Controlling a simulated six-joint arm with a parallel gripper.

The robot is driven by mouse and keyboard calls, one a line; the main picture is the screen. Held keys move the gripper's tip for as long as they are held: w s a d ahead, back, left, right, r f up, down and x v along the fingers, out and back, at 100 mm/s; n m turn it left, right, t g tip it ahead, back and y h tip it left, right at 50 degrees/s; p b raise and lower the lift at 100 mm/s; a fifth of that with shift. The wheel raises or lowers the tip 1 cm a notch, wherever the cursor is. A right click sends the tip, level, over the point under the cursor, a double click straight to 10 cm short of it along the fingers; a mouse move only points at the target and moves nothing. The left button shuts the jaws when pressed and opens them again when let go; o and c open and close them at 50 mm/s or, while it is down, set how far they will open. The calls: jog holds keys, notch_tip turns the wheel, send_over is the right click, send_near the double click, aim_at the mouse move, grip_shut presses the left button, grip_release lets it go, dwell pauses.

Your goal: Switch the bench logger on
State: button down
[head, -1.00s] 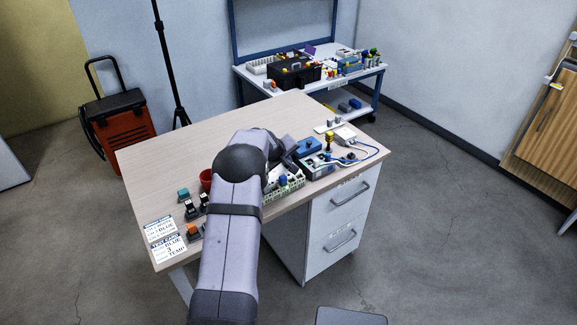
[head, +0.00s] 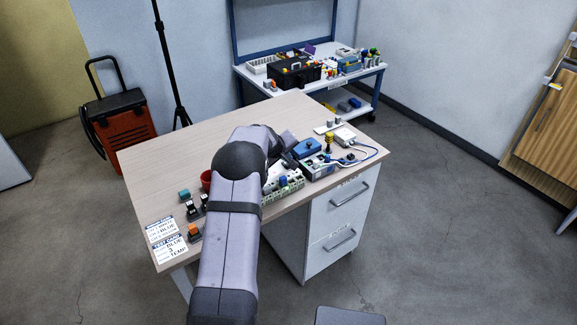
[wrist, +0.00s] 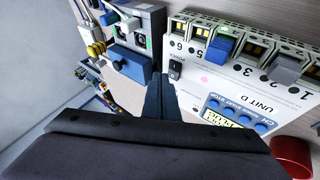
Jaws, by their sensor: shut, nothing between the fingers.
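The bench logger is the white unit marked UNIT D (wrist: 235,85), with numbered terminals along one edge and a blue-framed display with blue buttons. A small dark power rocker switch (wrist: 176,70) is at its left end in the wrist view; I cannot tell its position. The logger (head: 284,184) also shows in the head view, partly hidden by my arm. My gripper (wrist: 160,80) is shut and empty, its tips just left of the switch in the picture. I cannot tell whether they touch the unit.
A blue-and-grey device (head: 307,148) with cables stands beside the logger. A red cup (head: 206,180), small switch blocks (head: 193,209) and printed cards (head: 166,240) are to the left. The back left of the desk (head: 190,145) is clear.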

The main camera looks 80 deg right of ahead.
aim_at(286, 167)
jog(key=r+p, duration=0.1)
jog(key=r, duration=0.1)
jog(key=r+p, duration=0.2)
jog(key=shift+w+d+r, duration=0.15)
jog(key=shift+w+r, duration=0.05)
jog(key=shift+r, duration=0.05)
dwell(0.3)
